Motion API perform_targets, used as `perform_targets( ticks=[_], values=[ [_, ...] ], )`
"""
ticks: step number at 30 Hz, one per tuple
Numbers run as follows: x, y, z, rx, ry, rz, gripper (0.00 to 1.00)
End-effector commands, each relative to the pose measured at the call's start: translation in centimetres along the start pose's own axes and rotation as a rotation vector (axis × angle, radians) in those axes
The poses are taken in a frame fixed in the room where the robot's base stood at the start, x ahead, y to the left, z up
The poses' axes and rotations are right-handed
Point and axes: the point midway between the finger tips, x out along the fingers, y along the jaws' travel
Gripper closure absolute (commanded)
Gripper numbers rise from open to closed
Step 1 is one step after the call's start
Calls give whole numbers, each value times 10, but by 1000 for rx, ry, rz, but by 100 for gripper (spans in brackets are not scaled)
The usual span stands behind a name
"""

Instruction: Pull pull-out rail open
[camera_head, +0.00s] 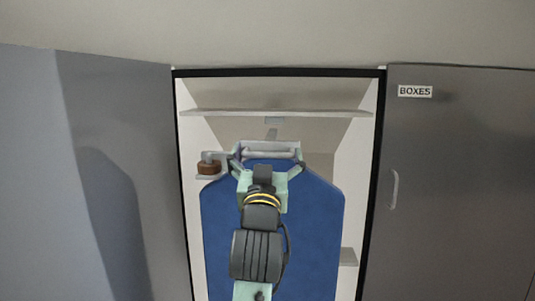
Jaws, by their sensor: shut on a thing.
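The pull-out rail shows as a narrow grey bar (272,133) under the top shelf, in the middle of an open cabinet. My gripper (268,152) is in front of it at the cabinet opening, shut on what appears to be the rail's front end. The fingers and my wrist hide the exact contact and most of the rail. A large blue panel-like thing (318,230) with sloped upper corners stands upright behind and below my arm; whether it is attached to the rail I cannot tell.
A pale shelf (335,113) crosses the cabinet above my gripper. A small brown object (208,167) sits on a ledge at the left. A grey door (110,180) stands at the left. A grey door labelled BOXES (455,190) with a handle (394,189) is at the right.

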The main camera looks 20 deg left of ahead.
Motion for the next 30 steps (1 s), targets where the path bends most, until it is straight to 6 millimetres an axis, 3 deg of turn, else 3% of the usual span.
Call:
perform_targets(
  ticks=[16, 17, 19, 30],
  values=[
    [0, 0, -1, 0, 2, 0, 55],
    [0, 0, -1, 0, 2, 0, 4],
    [0, 0, -1, 0, 2, 0, 0],
    [-4, 0, 0, 0, 1, 0, 0]
  ],
)
